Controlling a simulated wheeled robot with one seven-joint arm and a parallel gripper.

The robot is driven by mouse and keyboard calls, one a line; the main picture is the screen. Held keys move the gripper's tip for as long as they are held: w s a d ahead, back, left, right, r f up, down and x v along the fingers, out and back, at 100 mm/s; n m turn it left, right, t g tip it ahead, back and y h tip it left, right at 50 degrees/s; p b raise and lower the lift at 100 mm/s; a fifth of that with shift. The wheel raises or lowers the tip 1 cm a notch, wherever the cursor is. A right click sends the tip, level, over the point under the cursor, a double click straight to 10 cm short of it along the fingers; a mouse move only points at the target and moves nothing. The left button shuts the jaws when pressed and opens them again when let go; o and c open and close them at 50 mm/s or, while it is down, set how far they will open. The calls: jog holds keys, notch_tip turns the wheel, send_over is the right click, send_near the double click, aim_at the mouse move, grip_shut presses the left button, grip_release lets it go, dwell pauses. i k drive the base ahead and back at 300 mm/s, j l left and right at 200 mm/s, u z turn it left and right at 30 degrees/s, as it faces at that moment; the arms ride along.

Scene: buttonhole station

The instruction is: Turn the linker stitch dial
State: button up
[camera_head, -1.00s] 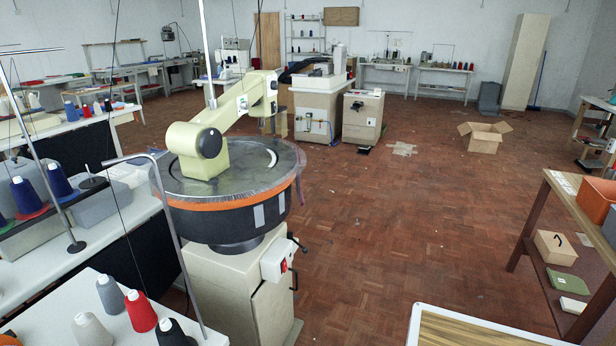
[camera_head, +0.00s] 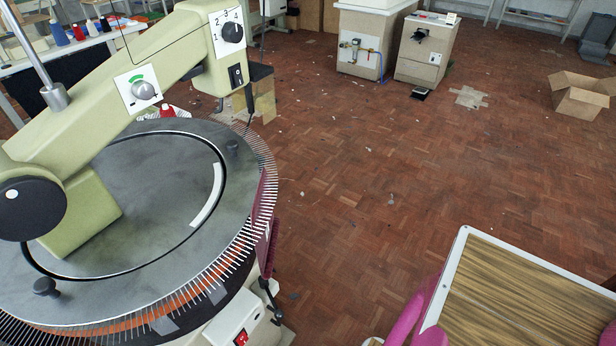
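The round linker fills the left of the view, with its grey disc (camera_head: 130,190), a ring of metal points and a pale green arm (camera_head: 95,118) above. On the arm's raised end is a black dial (camera_head: 232,32) on a white plate with the numbers 2, 3 and 4 readable. No label tells me which one is the stitch dial. I see no gripper, and nothing touches either knob.
A striped wooden panel with a white rim (camera_head: 530,290) lies at the lower right. Pink rounded parts (camera_head: 428,318) stand beside it; I cannot tell what they are. A cardboard box (camera_head: 580,95) and a cream cabinet (camera_head: 428,50) are farther back. The parquet floor (camera_head: 350,170) between is mostly clear.

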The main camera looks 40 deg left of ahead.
aim_at(232, 32)
jog(key=i+l+u, duration=0.1)
jog(key=i+u, duration=0.35)
jog(key=i+l+u, duration=0.45)
jog(key=i, duration=0.15)
jog(key=j+u, duration=0.1)
jog(key=u, duration=2.55)
